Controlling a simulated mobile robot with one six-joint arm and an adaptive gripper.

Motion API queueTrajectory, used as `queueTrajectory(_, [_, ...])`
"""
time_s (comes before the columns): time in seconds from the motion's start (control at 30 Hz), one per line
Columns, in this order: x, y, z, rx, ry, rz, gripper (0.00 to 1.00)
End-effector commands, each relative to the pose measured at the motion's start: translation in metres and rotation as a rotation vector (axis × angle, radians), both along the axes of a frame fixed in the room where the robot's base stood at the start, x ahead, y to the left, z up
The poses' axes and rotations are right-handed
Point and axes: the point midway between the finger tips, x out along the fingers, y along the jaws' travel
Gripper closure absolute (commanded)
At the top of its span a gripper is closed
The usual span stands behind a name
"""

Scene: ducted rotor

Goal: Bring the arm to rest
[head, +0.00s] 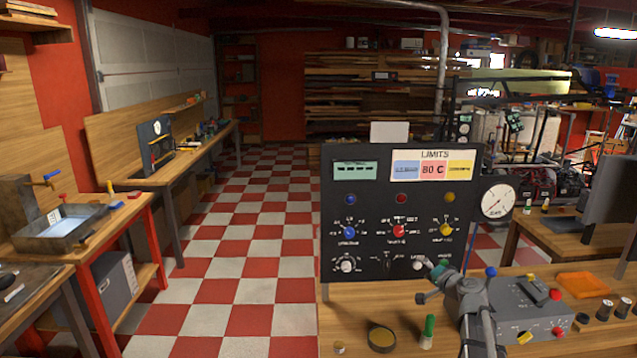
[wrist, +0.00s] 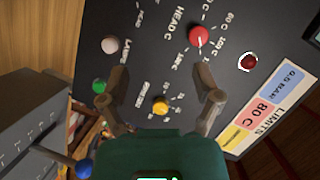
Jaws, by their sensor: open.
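My gripper (head: 430,284) is open and empty in front of the lower right of a black control panel (head: 375,180). In the wrist view its two fingers (wrist: 162,78) stand apart, with the panel's yellow knob (wrist: 160,105) showing between them. I cannot tell how far the fingertips are from the panel face. In the head view the yellow knob (head: 446,230) is above my gripper and apart from it. A red knob (wrist: 199,36), a white knob (wrist: 110,45) and a green button (wrist: 99,87) also show in the wrist view.
The panel stands on a wooden bench (head: 350,308). A grey box (head: 530,308) with coloured knobs is right of my arm. A green-capped bottle (head: 427,332) and a round dish (head: 381,338) stand in front. A dial gauge (head: 497,202) is at the panel's right. The checkered floor (head: 240,240) is clear.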

Motion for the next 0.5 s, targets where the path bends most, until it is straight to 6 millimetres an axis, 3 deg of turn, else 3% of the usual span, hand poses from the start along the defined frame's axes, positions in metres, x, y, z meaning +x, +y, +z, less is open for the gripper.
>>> queueTrajectory(0.03, [-0.012,0.024,-0.009,-0.047,0.037,0.059,0.18])
queueTrajectory(0.2, [-0.047,0.082,-0.044,-0.206,0.182,0.242,0.18])
queueTrajectory(0.5, [-0.13,0.145,-0.103,-0.494,0.478,0.504,0.18])
